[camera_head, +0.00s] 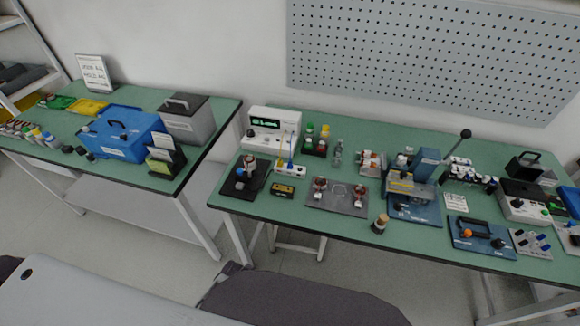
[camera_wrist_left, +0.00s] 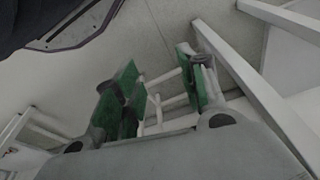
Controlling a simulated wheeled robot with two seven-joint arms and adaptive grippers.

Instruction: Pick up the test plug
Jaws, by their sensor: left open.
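I cannot pick out the test plug for certain at this size. A white tester (camera_head: 264,138) with a green display stands at the back left of the right-hand bench. A thin blue lead runs down from it to a small white block (camera_head: 290,169) in front, where a plug may sit. My left gripper (camera_wrist_left: 164,86) shows in the left wrist view, its two green-padded fingers apart with nothing between them. It hangs over the floor and bench legs, away from the tabletop. Neither gripper shows in the head view.
The right-hand green bench (camera_head: 300,220) holds a grey plate (camera_head: 337,197), a blue-based press (camera_head: 412,210), a small brown-topped cylinder (camera_head: 380,223) near the front edge and several other fixtures. A second bench at left carries a blue case (camera_head: 122,135) and a grey box (camera_head: 186,118).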

